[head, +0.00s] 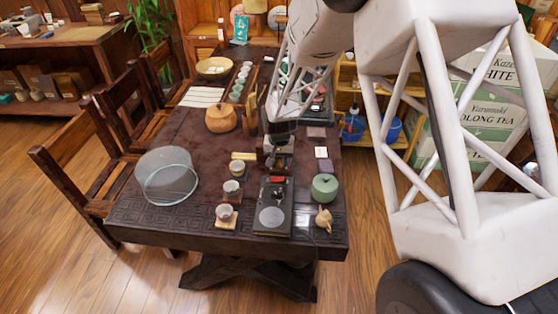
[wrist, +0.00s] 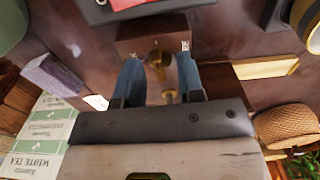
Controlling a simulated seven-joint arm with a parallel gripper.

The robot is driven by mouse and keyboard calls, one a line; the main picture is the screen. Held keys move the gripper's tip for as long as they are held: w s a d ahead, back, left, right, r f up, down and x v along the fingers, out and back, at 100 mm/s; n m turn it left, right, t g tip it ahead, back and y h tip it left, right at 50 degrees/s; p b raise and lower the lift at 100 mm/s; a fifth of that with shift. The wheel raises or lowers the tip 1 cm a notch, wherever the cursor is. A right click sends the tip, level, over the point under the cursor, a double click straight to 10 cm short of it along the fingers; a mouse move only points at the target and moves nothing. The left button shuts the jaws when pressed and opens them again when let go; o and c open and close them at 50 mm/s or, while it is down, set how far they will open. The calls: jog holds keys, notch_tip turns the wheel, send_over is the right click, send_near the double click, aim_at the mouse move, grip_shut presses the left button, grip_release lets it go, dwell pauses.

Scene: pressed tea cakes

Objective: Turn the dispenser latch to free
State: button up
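The dispenser (wrist: 152,35) is a dark brown box. It stands on the dark wooden table in the wrist view, with small white marks on its face. A brass latch (wrist: 158,62) with a rounded knob sticks out from the face towards my gripper. My gripper (wrist: 160,80) is open, with one blue-grey finger on each side of the latch. Gaps seem to show between the fingers and the latch, so I see no grip on it. In the head view, my gripper (head: 281,138) is over the table's middle and partly hides the dispenser (head: 278,160).
A black tray (head: 272,200) with a grey disc lies in front of the dispenser. A green jar (head: 325,187) and a small clay pot (head: 324,218) stand to its right. Cups (head: 232,188) and a yellow block (head: 243,156) are on the left. A glass cylinder (head: 166,176) stands further left.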

aim_at(279, 162)
jog(key=shift+r, duration=0.1)
jog(key=shift+r, duration=3.8)
jog(key=s+d+r+t, duration=0.1)
jog(key=s+d+r, duration=1.45)
jog(key=r, duration=0.25)
jog(key=s+d+r, duration=0.1)
jog(key=s+d, duration=0.2)
jog(key=s, duration=0.4)
jog(key=s+d+r+t, duration=0.1)
jog(key=s+d+r, duration=0.1)
jog(key=s, duration=0.6)
jog(key=s+d+r, duration=0.2)
jog(key=s+d, duration=0.3)
jog(key=s, duration=0.3)
jog(key=shift+r+t, duration=0.25)
jog(key=shift+t, duration=0.05)
